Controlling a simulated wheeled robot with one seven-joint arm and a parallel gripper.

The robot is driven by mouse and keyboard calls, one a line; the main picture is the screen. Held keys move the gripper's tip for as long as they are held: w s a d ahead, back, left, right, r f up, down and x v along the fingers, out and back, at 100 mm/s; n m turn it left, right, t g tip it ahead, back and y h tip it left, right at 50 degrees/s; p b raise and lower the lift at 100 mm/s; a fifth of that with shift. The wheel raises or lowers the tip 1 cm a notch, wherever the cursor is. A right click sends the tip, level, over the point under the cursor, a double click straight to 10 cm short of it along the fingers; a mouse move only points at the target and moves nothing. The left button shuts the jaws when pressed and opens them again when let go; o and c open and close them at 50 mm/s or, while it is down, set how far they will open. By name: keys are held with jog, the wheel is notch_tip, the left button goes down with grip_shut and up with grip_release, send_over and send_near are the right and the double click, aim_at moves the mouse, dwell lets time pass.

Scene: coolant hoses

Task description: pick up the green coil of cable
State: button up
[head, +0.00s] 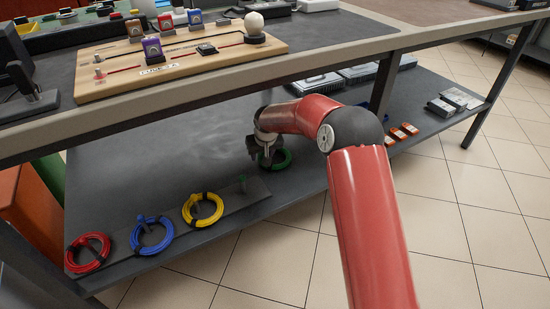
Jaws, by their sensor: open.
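The jaws are open. I cannot tell whether a finger is inside the ring or touching it. My red arm reaches in from the lower right, under the upper table top.
A grey strip with pegs (231,206) lies left of my gripper, with red (74,264), blue (136,245) and yellow (190,218) coils. The upper table edge (200,97) hangs above. Boxes (448,103) stand at the right. The shelf behind the strip is clear.

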aim_at(261, 159)
jog(key=x, duration=0.3)
jog(key=shift+a+f, duration=0.1)
jog(key=shift+f, duration=0.15)
grip_shut()
